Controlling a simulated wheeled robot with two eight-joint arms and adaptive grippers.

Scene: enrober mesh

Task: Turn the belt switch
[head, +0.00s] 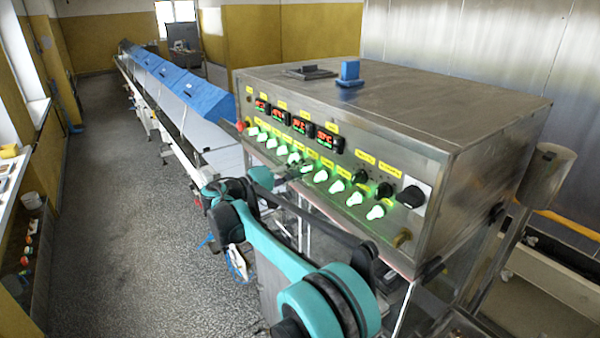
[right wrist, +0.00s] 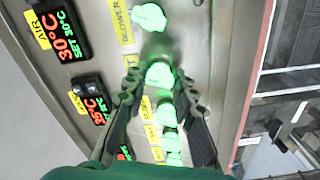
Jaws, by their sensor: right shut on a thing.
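A steel control cabinet (head: 400,120) carries a row of green-lit switch knobs on its sloped front. My right gripper (head: 298,170) reaches the middle of this row from the left. In the right wrist view its two fingers (right wrist: 158,82) are shut on a green-lit knob (right wrist: 159,73), one on each side. The yellow label beside this knob is mostly hidden by a finger, so I cannot read which switch it is. The neighbouring knob (right wrist: 149,17) is free, by a label reading BLOWER. My left gripper is not in view.
Red-and-green displays (head: 295,124) sit above the knobs. A larger black dial (head: 410,196) is at the panel's right end. A long conveyor with blue covers (head: 180,80) runs back to the left. The speckled floor (head: 110,210) left of it is clear.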

